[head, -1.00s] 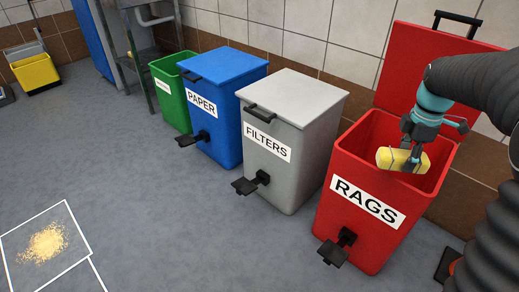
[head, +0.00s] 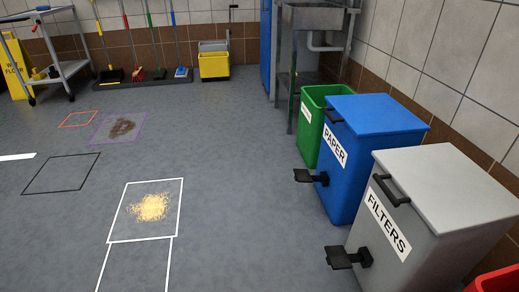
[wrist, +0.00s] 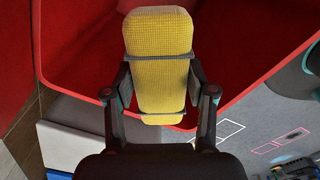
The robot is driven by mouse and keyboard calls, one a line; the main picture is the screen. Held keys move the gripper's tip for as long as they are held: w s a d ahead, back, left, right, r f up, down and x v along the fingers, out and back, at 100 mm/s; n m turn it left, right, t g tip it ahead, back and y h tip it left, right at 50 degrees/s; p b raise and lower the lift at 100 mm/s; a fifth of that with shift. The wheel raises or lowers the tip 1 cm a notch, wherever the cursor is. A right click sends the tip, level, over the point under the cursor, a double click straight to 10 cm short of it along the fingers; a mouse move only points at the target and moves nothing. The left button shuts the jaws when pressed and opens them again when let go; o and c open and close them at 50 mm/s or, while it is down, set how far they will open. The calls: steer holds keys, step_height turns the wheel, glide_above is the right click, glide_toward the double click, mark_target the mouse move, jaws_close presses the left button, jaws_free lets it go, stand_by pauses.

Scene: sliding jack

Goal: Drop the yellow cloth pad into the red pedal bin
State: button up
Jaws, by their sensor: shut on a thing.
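The yellow cloth pad (wrist: 160,60) is in the wrist view, a rounded block with a woven face. My gripper (wrist: 160,88) is shut on it, a finger on each side. The red pedal bin (wrist: 80,70) fills much of the wrist view behind the pad. Its red inner walls and rim show, and the pad appears over its opening. The pad's height above the rim is hard to tell. In the head view only a corner of the red bin (head: 497,282) shows at bottom right; my gripper and the pad are out of that view.
Grey FILTERS (head: 440,170), blue PAPER (head: 375,120) and green (head: 312,95) bins line the right wall, their pedals jutting out. A sink stand (head: 315,18), yellow mop bucket (head: 214,65) and trolley (head: 60,45) stand behind. Sawdust (head: 150,207) lies inside white floor lines. The middle floor is open.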

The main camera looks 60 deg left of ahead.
steer(key=shift+f+b, duration=1.15)
steer(key=shift+f, duration=0.65)
steer(key=o, duration=1.1)
steer(key=shift+r, duration=0.1)
step_height(320, 180, up, 12)
steer(key=shift+f, duration=0.1)
